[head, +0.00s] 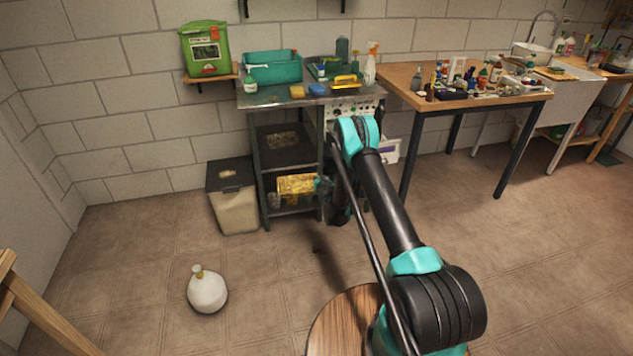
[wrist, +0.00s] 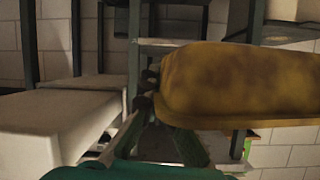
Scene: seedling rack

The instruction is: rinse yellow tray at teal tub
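The yellow tray (head: 297,184), with brown stains, is low in the metal rack in the head view, above its bottom shelf. In the wrist view the tray (wrist: 240,80) is large and close on the right. My gripper (head: 320,186) is at the tray's right end in the head view. In the wrist view its fingers (wrist: 151,85) converge at the tray's near end and look closed on its edge; the exact contact is partly hidden. The teal tub (head: 273,72) stands on the rack's top, against the wall, well above my gripper.
A yellow sponge (head: 297,92), a blue sponge (head: 317,89) and a spray bottle (head: 370,66) are on the rack's top. A lidded bin (head: 236,205) stands left of the rack. A white jug (head: 207,290) is on the floor. A cluttered wooden table (head: 480,102) is at right.

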